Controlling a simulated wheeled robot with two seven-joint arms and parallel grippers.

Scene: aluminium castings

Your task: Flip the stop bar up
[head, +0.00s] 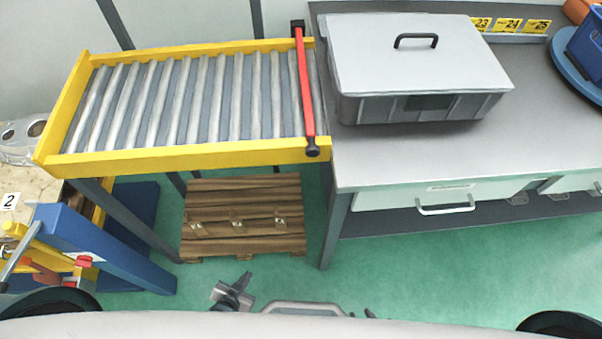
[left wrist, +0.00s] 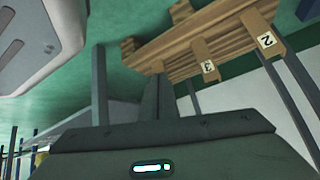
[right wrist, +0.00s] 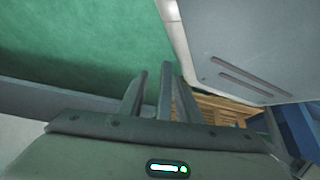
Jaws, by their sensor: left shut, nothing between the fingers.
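The stop bar (head: 306,85) is a red bar with black ends. In the head view it lies across the right end of the roller conveyor (head: 190,155), from the far yellow rail to the near one. My left gripper (head: 240,285) is low at the bottom of the head view, well below and apart from the bar. Its fingers are together and empty in the left wrist view (left wrist: 155,95). Only the tips of my right gripper (head: 362,314) show at the bottom edge of the head view. Its fingers look apart and empty in the right wrist view (right wrist: 160,95).
A grey table (head: 400,165) adjoins the conveyor's right end and carries a lidded grey box (head: 420,60) close to the bar. A wooden pallet (head: 245,215) lies under the conveyor. A blue-framed stand (head: 105,245) is at the left. Green floor in front of the table is free.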

